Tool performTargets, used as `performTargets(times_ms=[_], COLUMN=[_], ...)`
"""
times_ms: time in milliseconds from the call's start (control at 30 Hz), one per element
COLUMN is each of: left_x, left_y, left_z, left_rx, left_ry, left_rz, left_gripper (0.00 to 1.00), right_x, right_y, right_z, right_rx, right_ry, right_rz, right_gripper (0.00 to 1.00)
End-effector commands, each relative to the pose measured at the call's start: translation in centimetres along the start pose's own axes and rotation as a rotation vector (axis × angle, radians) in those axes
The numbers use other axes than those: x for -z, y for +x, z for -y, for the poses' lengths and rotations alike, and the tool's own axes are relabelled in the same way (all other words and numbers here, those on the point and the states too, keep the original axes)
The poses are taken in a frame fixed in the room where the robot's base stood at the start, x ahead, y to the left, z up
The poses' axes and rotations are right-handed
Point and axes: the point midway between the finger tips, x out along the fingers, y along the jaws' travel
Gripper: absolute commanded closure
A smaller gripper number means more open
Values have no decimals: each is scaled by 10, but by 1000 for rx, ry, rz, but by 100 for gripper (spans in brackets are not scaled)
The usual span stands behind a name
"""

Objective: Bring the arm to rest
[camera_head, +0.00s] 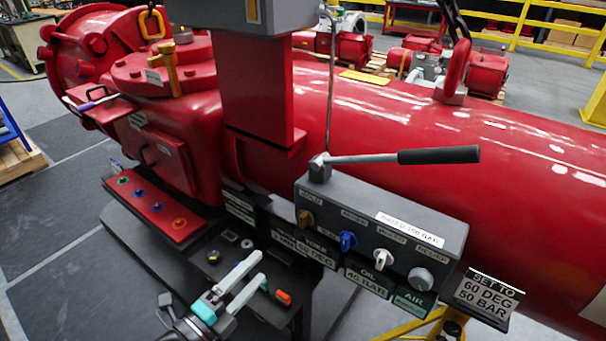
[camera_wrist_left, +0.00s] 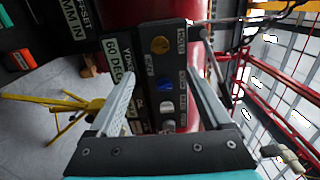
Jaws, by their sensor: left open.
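My left gripper (camera_head: 257,268) shows low in the head view, left of centre, with two pale grey fingers and teal parts at its base. Its fingers are apart with nothing between them. They appear over the black stand in front of the red actuator (camera_head: 390,130). In the left wrist view the open fingers (camera_wrist_left: 160,75) frame the grey control box (camera_wrist_left: 165,55) with its knobs. The box also shows in the head view (camera_head: 345,205). I cannot tell the exact gap between fingers and box. My right gripper does not show.
A lever with a black handle (camera_head: 438,155) sticks out above the box. A red panel with coloured buttons (camera_head: 155,208) lies to the left. An orange-red item (camera_head: 283,297) is close beside the fingers. A yellow stand (camera_head: 430,325) is at lower right. Dark floor is open at left.

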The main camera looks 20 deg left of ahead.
Motion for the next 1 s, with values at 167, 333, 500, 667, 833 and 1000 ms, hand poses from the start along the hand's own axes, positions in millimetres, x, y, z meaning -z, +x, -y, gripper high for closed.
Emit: performTargets(times_ms=[167, 333, 500, 667, 833, 1000], left_x=[-4, -12, 0, 31, 77, 113], left_y=[-2, -20, -66, -131, -212, -276], left_z=[-22, -114, -228, -321, -391, -422], left_rx=[-44, -221, -455, -671, -883, -1022], left_ry=[-65, -339, -681, -962, -1190, -1310], left_rz=[32, 175, 392, 631, 911, 1137], left_gripper=[18, 18, 18, 18, 18, 18], right_x=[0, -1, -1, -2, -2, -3], right_y=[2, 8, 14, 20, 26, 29], right_z=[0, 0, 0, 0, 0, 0], right_rx=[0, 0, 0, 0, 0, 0], right_ry=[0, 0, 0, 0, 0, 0], right_rz=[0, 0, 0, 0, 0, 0], right_gripper=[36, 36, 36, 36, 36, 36])
